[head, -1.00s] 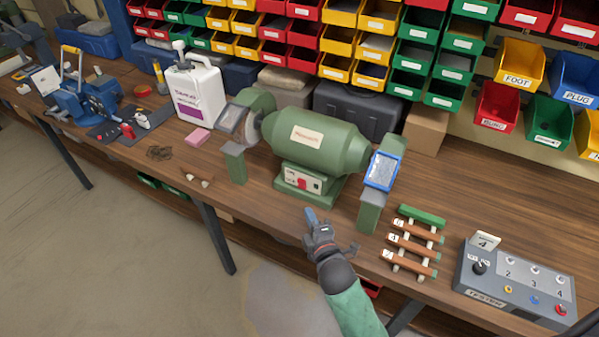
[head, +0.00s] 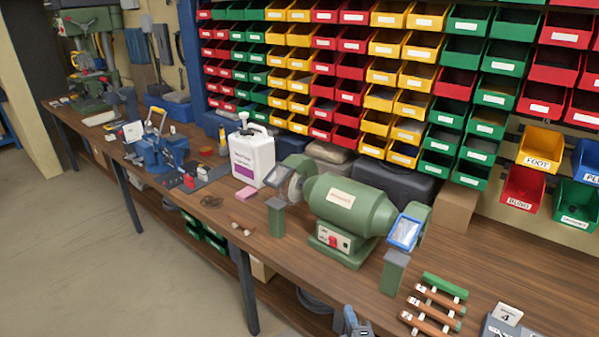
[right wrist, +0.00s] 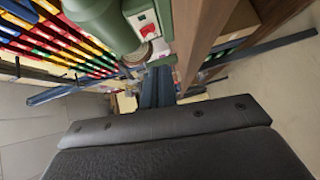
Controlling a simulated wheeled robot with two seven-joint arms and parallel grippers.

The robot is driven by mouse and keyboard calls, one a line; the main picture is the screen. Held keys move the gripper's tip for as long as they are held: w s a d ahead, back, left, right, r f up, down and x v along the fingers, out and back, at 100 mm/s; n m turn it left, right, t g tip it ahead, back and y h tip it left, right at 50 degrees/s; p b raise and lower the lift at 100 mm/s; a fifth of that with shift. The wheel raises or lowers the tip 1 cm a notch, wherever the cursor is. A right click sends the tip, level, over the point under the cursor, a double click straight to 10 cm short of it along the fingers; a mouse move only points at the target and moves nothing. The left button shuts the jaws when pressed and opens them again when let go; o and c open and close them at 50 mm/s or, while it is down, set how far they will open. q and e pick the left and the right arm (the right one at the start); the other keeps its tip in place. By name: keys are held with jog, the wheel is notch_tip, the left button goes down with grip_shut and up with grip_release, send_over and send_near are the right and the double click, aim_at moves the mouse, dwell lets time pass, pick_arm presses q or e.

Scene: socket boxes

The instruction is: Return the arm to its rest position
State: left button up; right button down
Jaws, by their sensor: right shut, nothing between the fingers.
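My right gripper (head: 355,326) shows only in part at the bottom edge of the head view, in front of the workbench (head: 290,262). In the right wrist view my right gripper's fingers (right wrist: 158,88) are together with nothing between them. The green bench grinder (head: 345,210) stands on the bench behind the gripper and apart from it. The grinder also shows at the top of the right wrist view (right wrist: 105,20). My left gripper is in neither view.
Fuse-like brown cylinders on a rack (head: 432,312) and a grey tester box (head: 503,325) sit at the bench's front right. A white jug (head: 252,160), a blue vise (head: 160,150) and a pink block (head: 247,195) are further left. Coloured bins (head: 395,75) line the wall. The floor at left is clear.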

jog(key=s+d+f+m+g, duration=0.1)
jog(key=s+f+m+g, duration=0.3)
jog(key=f, duration=0.6)
jog(key=s+f+m+g+h, duration=0.15)
jog(key=f+m, duration=0.35)
jog(key=f, duration=0.5)
jog(key=s+d+f+m+g, duration=0.1)
jog(key=s+f+m+g, duration=0.3)
jog(key=f, duration=0.6)
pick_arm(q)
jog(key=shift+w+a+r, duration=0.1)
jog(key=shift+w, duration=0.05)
pick_arm(e)
jog(key=s+d+f+m+g, duration=0.3)
jog(key=s+d+f+g, duration=0.1)
jog(key=s+f, duration=1.5)
jog(key=shift+s+f+g, duration=0.3)
jog(key=shift+f+g, duration=0.55)
jog(key=shift+f, duration=0.6)
